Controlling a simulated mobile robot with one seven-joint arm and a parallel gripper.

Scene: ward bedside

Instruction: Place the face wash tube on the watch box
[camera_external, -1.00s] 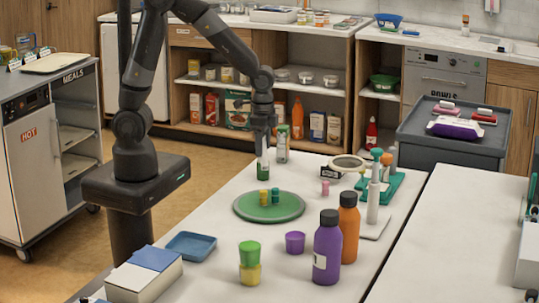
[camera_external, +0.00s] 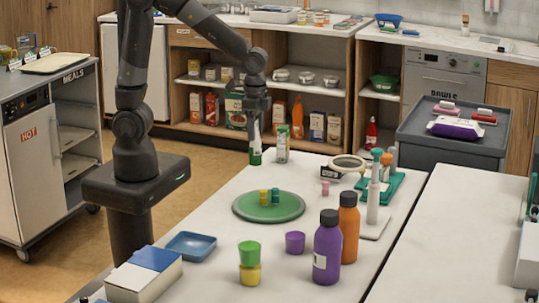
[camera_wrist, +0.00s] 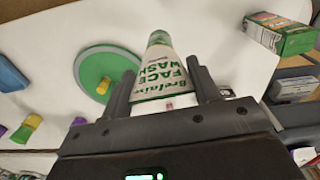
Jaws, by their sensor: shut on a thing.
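My gripper (camera_external: 255,124) is shut on the face wash tube (camera_external: 255,151), a white tube with green ends, hanging roughly upright above the far left part of the white table. In the wrist view the tube (camera_wrist: 160,72) shows between the fingers of my gripper (camera_wrist: 165,90), its "FACE WASH" lettering facing the camera. I cannot surely tell which thing is the watch box. A small dark box-like thing with white marks (camera_external: 330,172) lies by a round light dish on the table, right of the gripper.
A white and green container (camera_external: 282,143) stands just right of the tube. A green plate (camera_external: 252,212) with small coloured pieces lies nearer. Purple (camera_external: 327,250) and orange (camera_external: 348,230) bottles stand at the front right. A blue tray (camera_external: 190,246) lies front left.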

